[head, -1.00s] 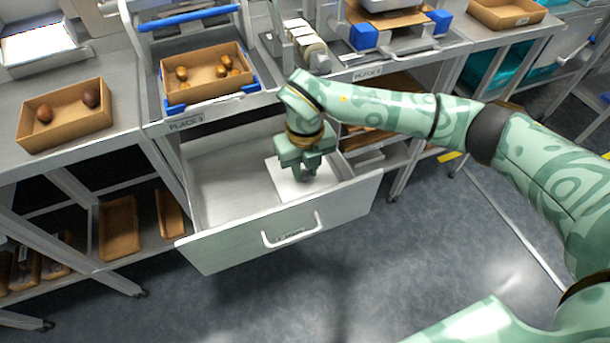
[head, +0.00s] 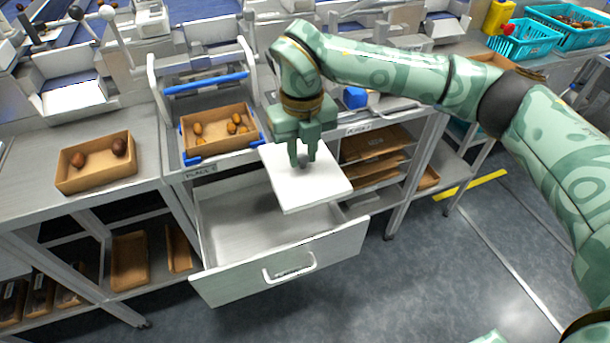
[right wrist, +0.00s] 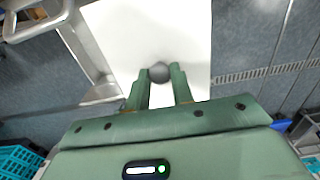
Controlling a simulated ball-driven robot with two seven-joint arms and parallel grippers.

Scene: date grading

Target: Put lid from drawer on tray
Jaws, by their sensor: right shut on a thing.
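The lid (head: 318,187) is a white square plate with a round grey knob; it also shows in the right wrist view (right wrist: 120,35). My right gripper (head: 303,163) is shut on the knob, and its two fingers (right wrist: 160,78) sit on either side of it. The lid hangs above the open drawer (head: 245,225), overlapping its right part in the head view. The drawer's visible floor is bare. A brown cardboard tray (head: 222,147) with several dates stands at the station above the drawer, left of the lid. My left gripper is not in view.
Another cardboard tray (head: 97,178) with two dark dates stands on the left counter. A blue bar (head: 206,83) crosses behind the station's tray. Shelves with cardboard trays (head: 130,262) lie below. Open floor is in front of the drawer.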

